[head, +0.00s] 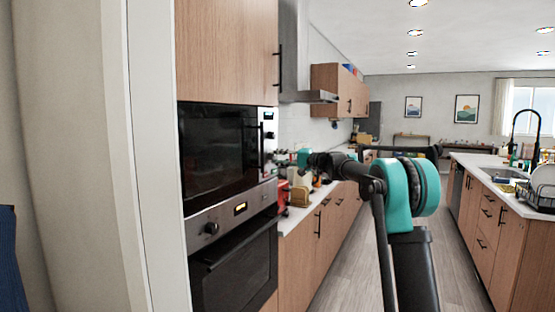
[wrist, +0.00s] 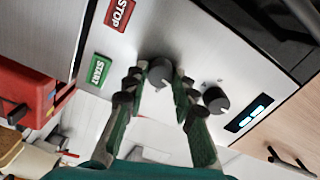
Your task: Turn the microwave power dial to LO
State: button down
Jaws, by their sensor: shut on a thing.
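The microwave (head: 215,150) is built into the wood cabinet at the left in the head view, with its narrow control panel on its right side. In the wrist view its silver panel carries a grey dial (wrist: 160,72), a second black dial (wrist: 215,99), a lit display (wrist: 248,118), a green START button (wrist: 100,69) and a red STOP button (wrist: 119,13). My gripper (wrist: 157,84) is shut on the grey dial, one finger on each side of it. I cannot read any LO marking, nor tell from labels which dial sets the power.
An oven (head: 235,262) with its own knob and display sits below the microwave. Red and other small items (head: 300,190) stand on the counter beside it. A sink island (head: 505,185) is at the right, with clear floor (head: 350,260) between.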

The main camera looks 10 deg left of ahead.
jog(key=shift+n, duration=1.2)
jog(key=c, duration=1.2)
grip_release()
jog(key=shift+d, duration=0.15)
jog(key=v, duration=1.1)
jog(key=shift+s+d, duration=0.15)
jog(key=shift+d, duration=0.25)
